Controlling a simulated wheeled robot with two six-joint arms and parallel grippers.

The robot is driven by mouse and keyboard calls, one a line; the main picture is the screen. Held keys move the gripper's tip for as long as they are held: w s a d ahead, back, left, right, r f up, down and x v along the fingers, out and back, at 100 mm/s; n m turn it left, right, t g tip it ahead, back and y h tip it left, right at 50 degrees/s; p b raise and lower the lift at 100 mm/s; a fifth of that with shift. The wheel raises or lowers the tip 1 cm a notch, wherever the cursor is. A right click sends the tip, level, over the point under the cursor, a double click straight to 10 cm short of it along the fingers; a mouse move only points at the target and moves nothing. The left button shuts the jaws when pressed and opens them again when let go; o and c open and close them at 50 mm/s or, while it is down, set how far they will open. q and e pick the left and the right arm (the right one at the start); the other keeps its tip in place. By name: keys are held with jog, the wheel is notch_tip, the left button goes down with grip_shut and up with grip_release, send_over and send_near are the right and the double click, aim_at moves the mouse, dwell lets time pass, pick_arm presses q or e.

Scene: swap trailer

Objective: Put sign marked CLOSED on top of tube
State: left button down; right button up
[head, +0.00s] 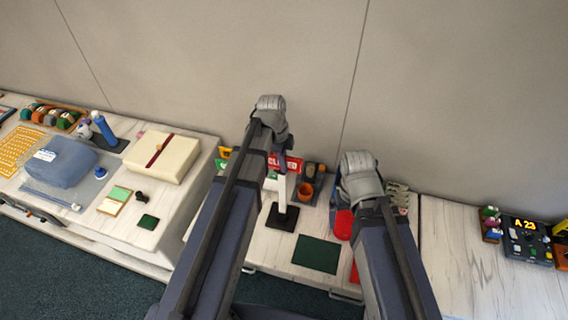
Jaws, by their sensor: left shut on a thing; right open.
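The red sign marked CLOSED (293,164) is at the middle of the head view, its lettering partly covered by a finger. My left gripper (283,158) is shut on it and holds it upright. A white upright tube (282,192) stands on a black square base (283,217) just below the sign. The sign overlaps the tube's top in the picture; I cannot tell whether they touch. My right gripper (361,185) is to the right, open, its fingers mostly hidden by its own wrist. No object shows in it.
Green and yellow items (223,160) stand left. A cream box (162,157) sits on the left bench.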

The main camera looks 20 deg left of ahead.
pick_arm(q)
jog(key=shift+f, duration=0.2)
jog(key=shift+c, duration=1.8)
grip_release()
jog(key=shift+r, duration=0.1)
jog(key=shift+a+r+p, duration=0.15)
jog(key=shift+r+p, duration=1.3)
jog(key=shift+r, duration=0.05)
jog(key=shift+a+r+p, duration=0.15)
jog(key=shift+r+p, duration=1.3)
jog(key=shift+p, duration=0.05)
jog(key=shift+a+r+p, duration=0.15)
jog(key=shift+r+p, duration=1.3)
jog(key=shift+r, duration=0.05)
jog(key=shift+f, duration=0.25)
